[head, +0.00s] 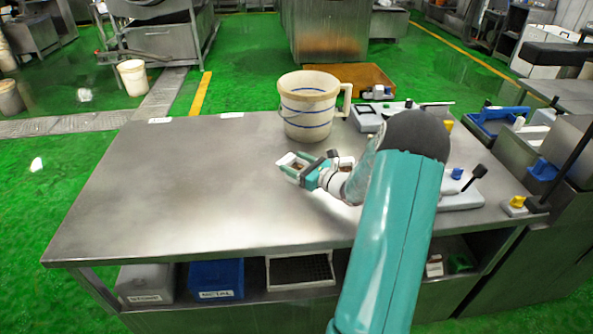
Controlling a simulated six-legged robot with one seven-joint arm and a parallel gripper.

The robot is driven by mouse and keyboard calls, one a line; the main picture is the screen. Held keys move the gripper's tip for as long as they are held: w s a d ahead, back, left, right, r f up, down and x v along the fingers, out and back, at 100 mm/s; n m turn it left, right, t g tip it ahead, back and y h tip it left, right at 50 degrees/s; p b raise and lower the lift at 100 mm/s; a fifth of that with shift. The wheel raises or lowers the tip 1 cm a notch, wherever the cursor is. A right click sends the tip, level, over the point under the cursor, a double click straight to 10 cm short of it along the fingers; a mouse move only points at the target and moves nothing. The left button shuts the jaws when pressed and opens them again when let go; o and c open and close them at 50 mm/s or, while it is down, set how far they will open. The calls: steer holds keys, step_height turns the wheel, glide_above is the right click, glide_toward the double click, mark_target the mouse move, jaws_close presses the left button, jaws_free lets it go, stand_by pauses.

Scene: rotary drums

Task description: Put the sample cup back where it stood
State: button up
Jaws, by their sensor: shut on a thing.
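My gripper (292,166) is at the end of my teal arm, over the middle of the steel table (170,190). It is shut on a small pale thing with a reddish-brown middle, the sample cup (298,165) as far as I can tell. The fingers hide much of it, and I cannot tell whether it touches the table top. A large cream jug (308,108) with blue bands and a handle stands upright just behind my gripper, apart from it.
Grey devices with knobs (460,190) stand on the table's right side, partly behind my arm. An orange-brown tray (355,78) is behind the jug. The table's left half is clear.

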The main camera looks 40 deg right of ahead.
steer(key=shift+d+f, duration=0.1)
steer(key=shift+f, duration=1.2)
steer(key=o, duration=1.2)
steer(key=shift+f, duration=0.1)
